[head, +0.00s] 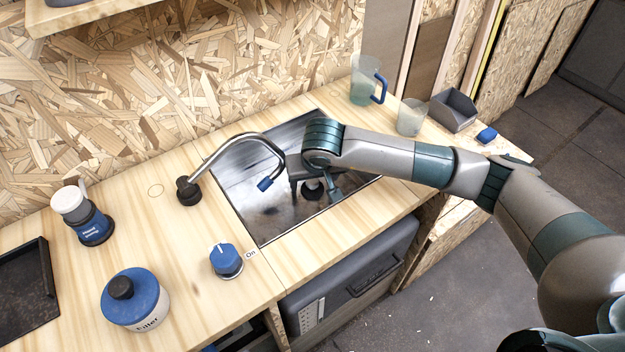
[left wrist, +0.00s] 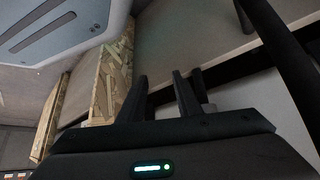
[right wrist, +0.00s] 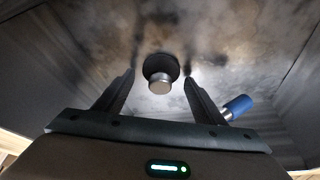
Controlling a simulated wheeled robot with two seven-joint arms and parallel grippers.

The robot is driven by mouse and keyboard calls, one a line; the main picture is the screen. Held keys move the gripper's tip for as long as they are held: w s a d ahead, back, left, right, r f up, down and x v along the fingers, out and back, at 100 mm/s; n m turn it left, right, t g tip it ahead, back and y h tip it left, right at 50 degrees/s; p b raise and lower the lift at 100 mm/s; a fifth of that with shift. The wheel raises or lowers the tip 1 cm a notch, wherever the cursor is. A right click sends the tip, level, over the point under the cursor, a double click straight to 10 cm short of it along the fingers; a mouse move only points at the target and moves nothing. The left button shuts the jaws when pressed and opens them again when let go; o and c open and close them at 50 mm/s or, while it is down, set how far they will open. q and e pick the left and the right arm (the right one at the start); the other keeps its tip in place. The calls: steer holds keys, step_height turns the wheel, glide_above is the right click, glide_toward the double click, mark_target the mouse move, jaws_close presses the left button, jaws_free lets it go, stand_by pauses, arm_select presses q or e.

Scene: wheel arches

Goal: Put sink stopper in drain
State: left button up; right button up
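The sink stopper, a black disc with a silver knob, shows in the right wrist view (right wrist: 160,80), just ahead of my right gripper (right wrist: 160,78) and between the lines of its fingers. My right gripper is open and empty, reaching down into the steel sink (head: 238,185). In the head view my right gripper (head: 313,195) is partly hidden by its wrist, and a dark round shape, apparently the stopper, shows between its fingers. No separate drain opening can be made out. My left gripper (left wrist: 160,80) is open and empty, outside the head view.
A curved faucet (head: 240,140) with a blue tip hangs over the sink's left part, close to my right gripper. A blue knob (head: 225,260) stands in front. A jug (head: 362,85), a clear cup (head: 411,118) and a grey bin (head: 453,108) stand right of the sink.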

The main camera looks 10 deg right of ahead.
mark_target(314, 194)
steer(key=shift+r, duration=0.3)
steer(key=v, duration=0.5)
steer(key=shift+b, duration=0.3)
arm_select(q)
steer(key=shift+s+a+f+g+b, duration=0.4)
steer(key=shift+s+a+f+b, duration=0.15)
steer(key=shift+f, duration=0.15)
arm_select(e)
steer(key=v, duration=0.6)
steer(key=shift+s+r, duration=0.25)
steer(key=shift+r, duration=0.05)
